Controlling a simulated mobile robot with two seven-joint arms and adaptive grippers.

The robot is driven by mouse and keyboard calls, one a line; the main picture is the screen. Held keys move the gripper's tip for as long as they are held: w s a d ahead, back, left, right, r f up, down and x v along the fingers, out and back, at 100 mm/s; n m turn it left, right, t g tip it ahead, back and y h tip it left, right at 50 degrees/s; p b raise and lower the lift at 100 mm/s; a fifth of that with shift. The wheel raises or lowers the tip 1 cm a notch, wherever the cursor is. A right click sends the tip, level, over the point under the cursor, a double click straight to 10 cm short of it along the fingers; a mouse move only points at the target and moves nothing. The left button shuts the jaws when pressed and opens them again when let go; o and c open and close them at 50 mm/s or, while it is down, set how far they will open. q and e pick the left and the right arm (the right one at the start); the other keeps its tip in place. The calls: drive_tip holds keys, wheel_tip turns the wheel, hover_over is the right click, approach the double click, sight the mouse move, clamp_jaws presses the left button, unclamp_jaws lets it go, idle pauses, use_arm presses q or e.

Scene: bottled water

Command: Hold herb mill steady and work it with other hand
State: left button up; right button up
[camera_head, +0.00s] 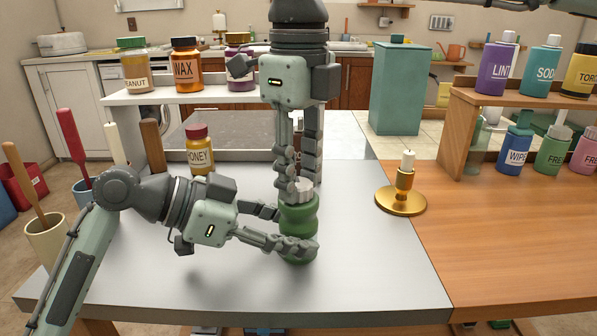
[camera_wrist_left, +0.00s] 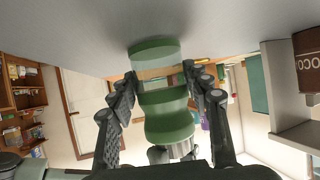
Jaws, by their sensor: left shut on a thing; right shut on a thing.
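The herb mill (camera_head: 298,222) stands upright on the grey table, with a green waisted body and a pale ridged top (camera_head: 299,190). My left gripper (camera_head: 297,228) comes in from the left and is shut around the green body. My right gripper (camera_head: 298,185) points straight down from above and is shut on the pale top; its fingers partly hide it. In the left wrist view the mill (camera_wrist_left: 165,110) appears upside down between my left fingers (camera_wrist_left: 160,85), with a clear band near its base end.
A brass candlestick (camera_head: 401,198) stands right of the mill. A honey jar (camera_head: 199,150) stands behind my left gripper. Utensil cups (camera_head: 46,240) are at the left edge. Shelves with jars and bottles (camera_head: 515,160) stand behind and right. The table front (camera_head: 370,270) is clear.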

drive_tip(key=shift+n, duration=0.4)
drive_tip(key=n, duration=0.4)
drive_tip(key=shift+n, duration=0.4)
drive_tip(key=n, duration=1.1)
drive_tip(key=shift+n, duration=0.4)
drive_tip(key=n, duration=0.5)
drive_tip(key=shift+n, duration=0.7)
drive_tip(key=o, duration=1.2)
drive_tip(key=shift+c, duration=0.2)
